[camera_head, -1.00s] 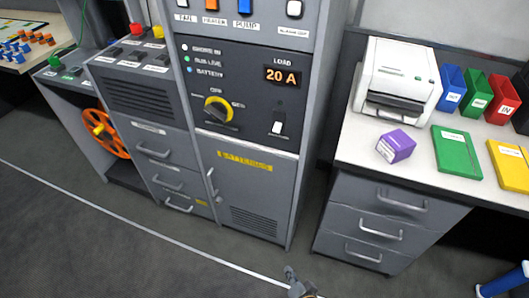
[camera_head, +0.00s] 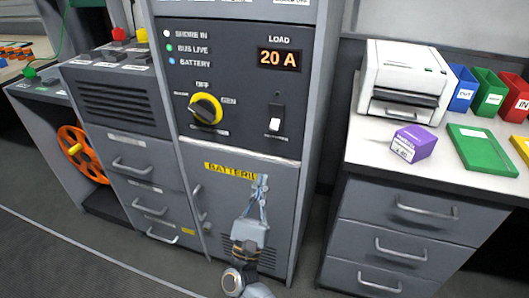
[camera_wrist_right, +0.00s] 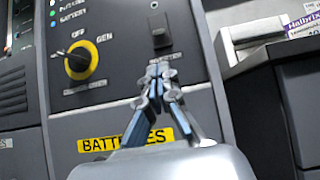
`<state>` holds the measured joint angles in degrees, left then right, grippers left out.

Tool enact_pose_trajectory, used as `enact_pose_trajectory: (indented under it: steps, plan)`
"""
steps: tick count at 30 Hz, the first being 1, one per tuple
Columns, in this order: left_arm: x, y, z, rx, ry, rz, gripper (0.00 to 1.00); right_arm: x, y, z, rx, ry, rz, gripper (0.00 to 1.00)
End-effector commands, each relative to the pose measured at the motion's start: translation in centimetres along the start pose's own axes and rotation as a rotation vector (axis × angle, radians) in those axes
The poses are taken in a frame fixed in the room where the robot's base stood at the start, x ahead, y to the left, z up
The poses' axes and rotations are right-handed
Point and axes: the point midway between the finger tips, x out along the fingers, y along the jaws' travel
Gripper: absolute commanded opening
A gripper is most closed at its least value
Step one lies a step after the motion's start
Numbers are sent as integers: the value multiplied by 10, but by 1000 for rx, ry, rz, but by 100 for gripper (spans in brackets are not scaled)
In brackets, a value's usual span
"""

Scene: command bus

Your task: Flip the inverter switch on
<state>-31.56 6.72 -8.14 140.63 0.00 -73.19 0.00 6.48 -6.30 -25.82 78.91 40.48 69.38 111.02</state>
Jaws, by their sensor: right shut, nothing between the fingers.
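The switch (camera_head: 275,120) is a dark rocker with a white lower part on the black panel of the grey cabinet, under the LOAD display. A small label sits below it, too small to read. The switch also shows in the right wrist view (camera_wrist_right: 160,30), above the fingertips. My right gripper (camera_head: 262,180) is shut and empty, in front of the cabinet door and below the switch. In the right wrist view its fingertips (camera_wrist_right: 158,70) point up toward the switch, apart from it. My left gripper is not in view.
A yellow rotary knob (camera_head: 206,109) is left of the switch. The display (camera_head: 279,58) reads 20 A. The cabinet door has handles and a yellow BATTERIES label (camera_head: 230,171). A desk (camera_head: 365,150) with a printer (camera_head: 405,80) and purple box (camera_head: 411,144) stands right.

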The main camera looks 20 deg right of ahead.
Motion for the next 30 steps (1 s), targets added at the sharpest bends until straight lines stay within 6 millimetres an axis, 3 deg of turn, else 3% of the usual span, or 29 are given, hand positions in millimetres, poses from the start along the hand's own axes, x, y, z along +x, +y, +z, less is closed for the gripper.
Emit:
enact_pose_trajectory:
  steps: [14,30]
  plan:
    - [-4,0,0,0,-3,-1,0,5,-2,3,29,-6,-19,0]
    - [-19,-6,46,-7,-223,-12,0,89,-4,4,27,-7,-18,0]
